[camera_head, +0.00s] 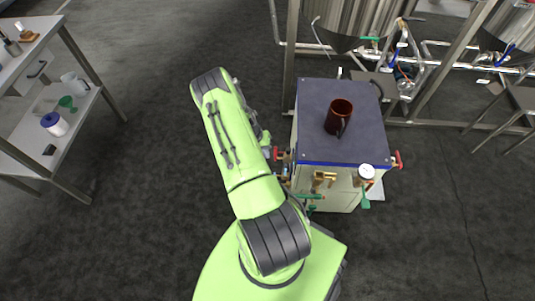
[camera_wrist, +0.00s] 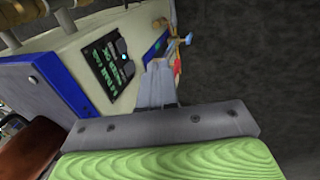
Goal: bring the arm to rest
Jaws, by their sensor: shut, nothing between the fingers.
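My green arm (camera_head: 230,145) reaches up from my base, beside the left side of a boxy cabinet unit (camera_head: 340,110). In the wrist view my gripper (camera_wrist: 160,68) shows as grey fingers held together with nothing between them. It points toward the cabinet's side, which bears a dark panel with green marks (camera_wrist: 101,72). I cannot tell whether the fingertips touch the cabinet. In the head view the gripper is mostly hidden behind the arm.
A dark red mug (camera_head: 339,116) stands on the cabinet's top. Valves and a gauge (camera_head: 366,171) stick out from its front. Steel tanks (camera_head: 357,18) and pipes stand behind. A shelf table (camera_head: 50,145) is at left. Floor between is clear.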

